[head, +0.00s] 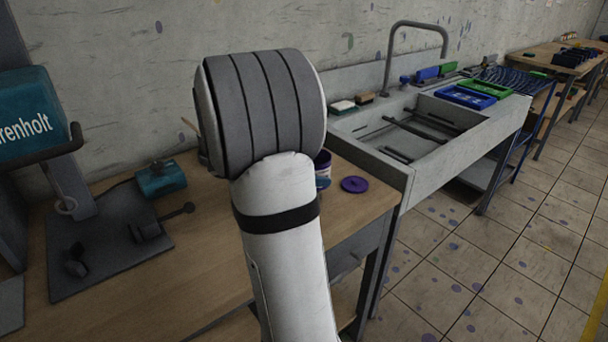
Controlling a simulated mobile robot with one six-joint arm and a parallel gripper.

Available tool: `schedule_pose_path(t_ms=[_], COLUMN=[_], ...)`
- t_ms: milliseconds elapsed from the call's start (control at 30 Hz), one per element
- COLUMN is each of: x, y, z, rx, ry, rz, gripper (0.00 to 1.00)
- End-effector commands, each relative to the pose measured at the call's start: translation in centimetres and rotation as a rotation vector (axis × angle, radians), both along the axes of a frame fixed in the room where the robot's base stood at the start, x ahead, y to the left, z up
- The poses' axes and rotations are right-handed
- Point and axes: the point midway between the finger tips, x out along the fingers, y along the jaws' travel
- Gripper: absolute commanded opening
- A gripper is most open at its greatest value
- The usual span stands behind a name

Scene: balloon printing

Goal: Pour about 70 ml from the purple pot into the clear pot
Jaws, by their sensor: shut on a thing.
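My arm stands in the middle of the head view and hides what is behind it. My gripper does not show. A small pot with purple on it and a pale label (323,172) shows partly past the right edge of my arm, at the bench; it may be the purple pot, and I cannot tell whether it is held. A round purple lid (354,184) lies flat on the wooden bench to the right of it. I see no clear pot.
The wooden bench (205,270) carries a teal machine (35,118) at left and a small teal box (160,179). A grey sink (430,130) adjoins at right, with blue and green trays (468,96) beyond it. Bench around the lid is clear.

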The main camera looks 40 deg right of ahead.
Motion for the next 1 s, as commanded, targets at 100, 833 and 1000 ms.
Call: schedule_pose_path(t_ms=[100, 833, 1000], x=[-0.4, -1.4, -1.5], y=[0.0, 0.3, 0.4], z=[0.3, 1.1, 1.2], rx=[0.009, 0.135, 0.142], ry=[0.023, 0.324, 0.342], rz=[-0.017, -0.015, -0.016], gripper=[0.36, 0.36, 0.36])
